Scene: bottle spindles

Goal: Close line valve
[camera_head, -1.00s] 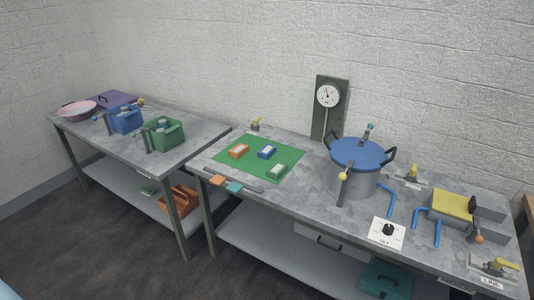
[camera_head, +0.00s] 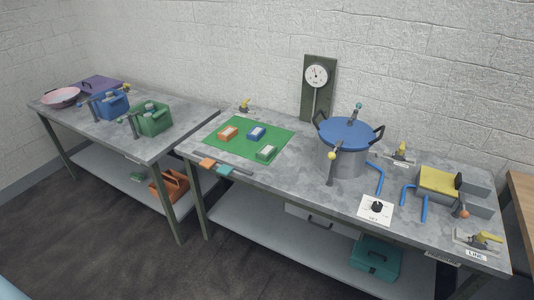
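The line valve (camera_head: 483,239) has a yellow handle and sits on a small plate at the front right corner of the right table. A white label reading LINE (camera_head: 476,255) lies in front of it. The handle points to the right, roughly along the table's front edge; I cannot tell from it whether the valve is open. Neither of my grippers is in view.
A blue-lidded pot (camera_head: 345,147) stands on the right table (camera_head: 290,190), with a gauge (camera_head: 317,76) behind it. A black knob (camera_head: 377,207), blue pipes (camera_head: 424,208) and a yellow-topped block (camera_head: 438,181) are nearby. Other yellow-handled valves (camera_head: 401,151) stand further back. Dark floor lies in front.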

